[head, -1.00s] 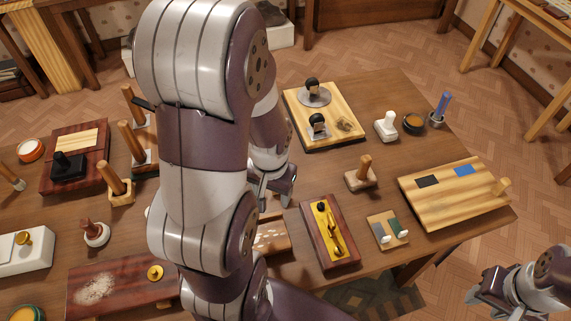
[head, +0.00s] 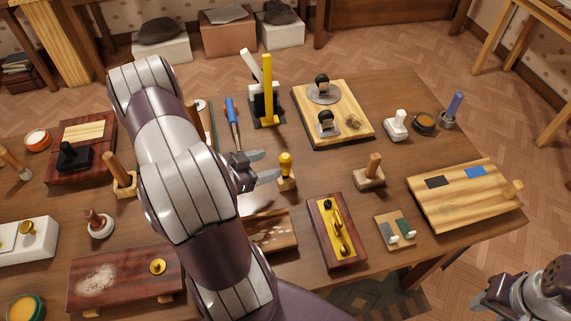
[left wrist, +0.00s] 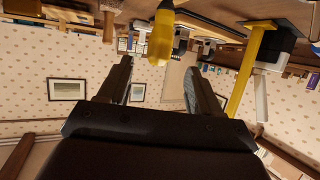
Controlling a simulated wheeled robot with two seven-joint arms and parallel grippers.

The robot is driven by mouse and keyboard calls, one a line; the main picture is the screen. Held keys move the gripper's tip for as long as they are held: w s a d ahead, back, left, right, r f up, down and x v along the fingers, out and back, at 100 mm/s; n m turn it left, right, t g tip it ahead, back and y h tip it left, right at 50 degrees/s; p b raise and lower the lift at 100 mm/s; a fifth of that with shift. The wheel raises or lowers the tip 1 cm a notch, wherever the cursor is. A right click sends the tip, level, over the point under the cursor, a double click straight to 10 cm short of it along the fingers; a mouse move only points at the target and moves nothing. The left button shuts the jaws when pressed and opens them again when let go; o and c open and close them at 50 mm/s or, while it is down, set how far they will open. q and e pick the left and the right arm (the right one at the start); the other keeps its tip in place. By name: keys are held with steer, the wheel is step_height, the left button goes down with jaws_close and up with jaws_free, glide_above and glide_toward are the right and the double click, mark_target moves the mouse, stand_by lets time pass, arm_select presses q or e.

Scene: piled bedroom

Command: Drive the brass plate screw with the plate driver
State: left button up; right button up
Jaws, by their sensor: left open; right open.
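A yellow-handled tool (head: 286,165), which looks like the plate driver, stands upright in a small wooden block. Its yellow handle also shows at the top centre of the left wrist view (left wrist: 161,38). My left gripper (head: 268,166) is open and empty, its fingers pointing at the handle from the left, just short of it. A dark red wooden block carries a brass plate (head: 340,238) with small fittings on it; I cannot tell which is the screw. My right gripper (head: 484,296) is open and empty, off the table at the lower right.
A yellow upright on a black-and-white stand (head: 266,90) and a blue-handled tool (head: 232,112) stand behind my left gripper. A wooden-handled block (head: 370,172) stands to the right. A pale board (head: 470,200) lies at the right edge. My left arm hides part of the table.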

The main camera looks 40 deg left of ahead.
mark_target(290, 157)
arm_select(q)
steer(key=p+x, duration=0.1)
steer(key=x, duration=0.7)
steer(key=shift+w+d, duration=0.15)
steer(key=shift+w, duration=0.05)
steer(key=shift+w+f, duration=0.1)
steer(key=shift+w, duration=0.2)
steer(key=shift+s, duration=0.1)
steer(key=c, duration=1.1)
steer(key=shift+r, duration=0.45)
steer(key=d+r, duration=0.3)
steer(key=s+d+r, duration=0.1)
steer(key=d+r, duration=0.2)
steer(key=d, duration=0.1)
steer(key=s+d+r, duration=0.1)
steer(key=d+r, duration=0.3)
steer(key=shift+d+r, duration=0.1)
steer(key=shift+d, duration=0.15)
